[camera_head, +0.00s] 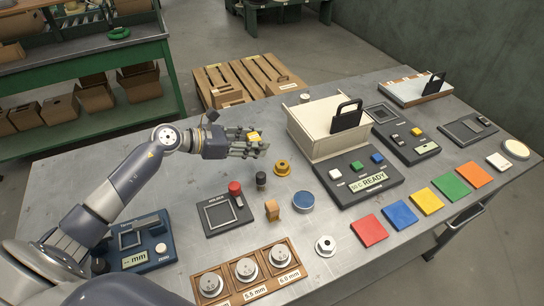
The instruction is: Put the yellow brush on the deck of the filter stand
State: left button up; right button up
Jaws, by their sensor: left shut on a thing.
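My left gripper (254,145) reaches in from the left over the table, its fingers shut on a small yellow thing (254,135), which appears to be the yellow brush. The fingers hide much of it, so its full shape cannot be told. It is held above the table, left of the cream box. I cannot tell for sure which thing is the filter stand; dark flat units with small parts on them stand at the right back (403,133) and far right (467,130). My right gripper is not in view.
The cream box (313,132) with a black handle is a tall obstacle right of my gripper. A dark holder (226,214), yellow ring (282,168), wooden block (272,210) and blue round tin (303,201) stand in front. Coloured tiles (400,214) line the front right.

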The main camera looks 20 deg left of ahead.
aim_at(255, 166)
pick_arm(q)
jog(key=shift+f, duration=2.8)
jog(key=shift+f, duration=0.2)
jog(key=o, duration=1.1)
jog(key=shift+r, duration=0.15)
